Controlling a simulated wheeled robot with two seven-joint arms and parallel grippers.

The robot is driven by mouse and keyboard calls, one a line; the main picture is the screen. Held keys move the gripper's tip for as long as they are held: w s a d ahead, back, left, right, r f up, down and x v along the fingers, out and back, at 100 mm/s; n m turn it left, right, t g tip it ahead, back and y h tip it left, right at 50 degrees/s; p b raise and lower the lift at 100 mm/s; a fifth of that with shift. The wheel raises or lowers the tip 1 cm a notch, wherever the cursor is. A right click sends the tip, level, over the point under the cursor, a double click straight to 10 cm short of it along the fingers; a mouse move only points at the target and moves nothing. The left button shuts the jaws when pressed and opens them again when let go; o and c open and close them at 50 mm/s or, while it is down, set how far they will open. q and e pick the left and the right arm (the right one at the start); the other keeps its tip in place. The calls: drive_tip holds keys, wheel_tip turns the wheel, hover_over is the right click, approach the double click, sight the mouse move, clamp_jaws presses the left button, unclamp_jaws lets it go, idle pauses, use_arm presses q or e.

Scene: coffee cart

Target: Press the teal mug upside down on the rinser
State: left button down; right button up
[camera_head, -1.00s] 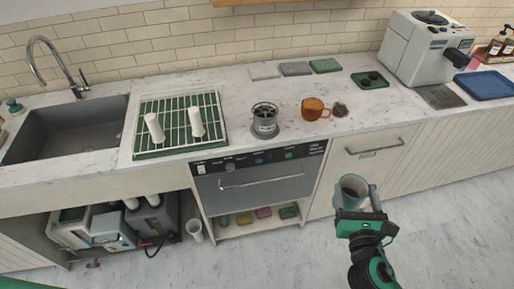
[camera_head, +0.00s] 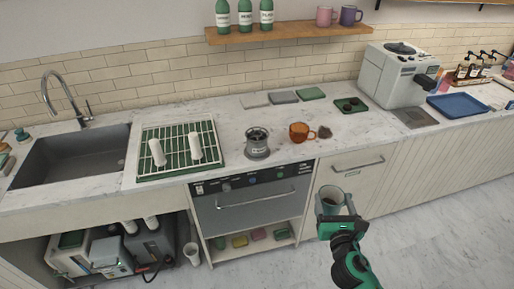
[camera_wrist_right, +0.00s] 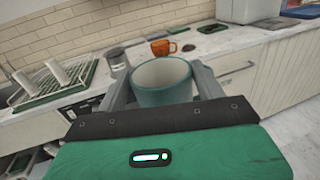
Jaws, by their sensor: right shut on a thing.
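The teal mug (camera_head: 329,204) is upright in my right gripper (camera_head: 336,207), held in front of the counter and below its top. My left gripper is out of view.
An orange glass mug (camera_head: 299,132) stands right of the rinser, beside a dark spill (camera_head: 324,132). A drying rack (camera_head: 181,167) with two white cups is to the left, near the sink (camera_head: 72,160). A grey machine (camera_head: 392,75) and blue tray (camera_head: 461,106) are at right.

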drive_tip(key=shift+w, duration=0.65)
drive_tip(key=shift+s, duration=0.15)
drive_tip(key=n+p, duration=0.4)
drive_tip(key=p, duration=0.1)
drive_tip(key=shift+r+n, duration=0.3)
drive_tip(key=shift+n, duration=0.1)
drive_tip(key=shift+f+n, duration=0.1)
drive_tip(key=shift+n, duration=0.2)
drive_tip(key=shift+f+p, duration=0.1)
drive_tip(key=shift+p, duration=0.2)
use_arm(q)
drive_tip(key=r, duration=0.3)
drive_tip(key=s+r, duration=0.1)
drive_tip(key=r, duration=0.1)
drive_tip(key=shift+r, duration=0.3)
use_arm(e)
drive_tip(key=shift+f+n, duration=0.1)
drive_tip(key=shift+n, duration=0.2)
